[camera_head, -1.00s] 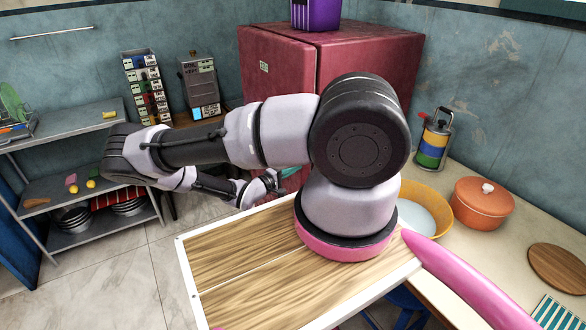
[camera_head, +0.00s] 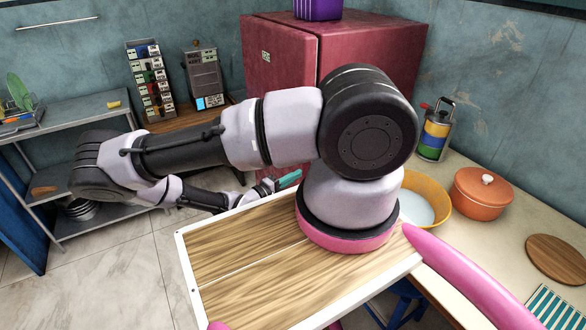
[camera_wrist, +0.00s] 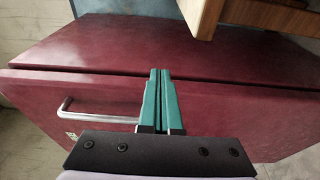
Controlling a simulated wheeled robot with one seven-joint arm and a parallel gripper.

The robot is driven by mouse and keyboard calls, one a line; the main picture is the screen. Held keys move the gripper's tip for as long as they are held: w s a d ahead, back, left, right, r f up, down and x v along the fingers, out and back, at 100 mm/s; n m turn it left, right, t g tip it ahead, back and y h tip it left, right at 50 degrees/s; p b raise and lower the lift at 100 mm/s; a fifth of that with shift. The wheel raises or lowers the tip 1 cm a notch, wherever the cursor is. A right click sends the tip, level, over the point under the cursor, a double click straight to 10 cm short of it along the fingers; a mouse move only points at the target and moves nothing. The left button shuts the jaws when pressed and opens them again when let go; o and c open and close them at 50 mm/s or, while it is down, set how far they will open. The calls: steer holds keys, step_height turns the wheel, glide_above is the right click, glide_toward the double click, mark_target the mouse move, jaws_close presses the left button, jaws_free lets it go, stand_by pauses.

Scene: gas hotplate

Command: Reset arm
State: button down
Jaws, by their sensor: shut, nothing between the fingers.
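My gripper (camera_head: 287,180) shows in the head view at the end of my folded arm, just beyond the far edge of my wooden top. Its green fingers (camera_wrist: 161,100) are pressed together in the wrist view, with nothing between them. Behind the fingers the wrist view shows the dark red fridge (camera_wrist: 90,55), with its metal handle (camera_wrist: 95,115) left of the fingertips. The fridge (camera_head: 280,60) stands behind my arm in the head view. I cannot tell the exact gap between the fingers and the fridge.
A counter on the right holds an orange pot (camera_head: 480,197), a yellow bowl (camera_head: 434,195), a striped canister (camera_head: 434,135) and a round board (camera_head: 558,258). A metal shelf (camera_head: 80,115) stands at left. Bare tiled floor (camera_head: 110,270) lies between.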

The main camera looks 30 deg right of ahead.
steer(key=a+r+m+g+y, duration=0.35)
steer(key=a+r+y, duration=0.35)
steer(key=r, duration=0.5)
steer(key=a+r+m+g+y, duration=0.35)
steer(key=a+r+y, duration=0.3)
steer(key=r, duration=0.55)
steer(key=s+r+t+y, duration=0.2)
steer(key=s+r+t, duration=0.1)
steer(key=r, duration=0.7)
steer(key=s+r+t+y, duration=0.2)
steer(key=s+r+t, duration=0.1)
steer(key=r, duration=0.7)
steer(key=s+r+t+y, duration=0.2)
steer(key=s+r+t, duration=0.2)
steer(key=r, duration=0.6)
steer(key=shift+s, duration=0.5)
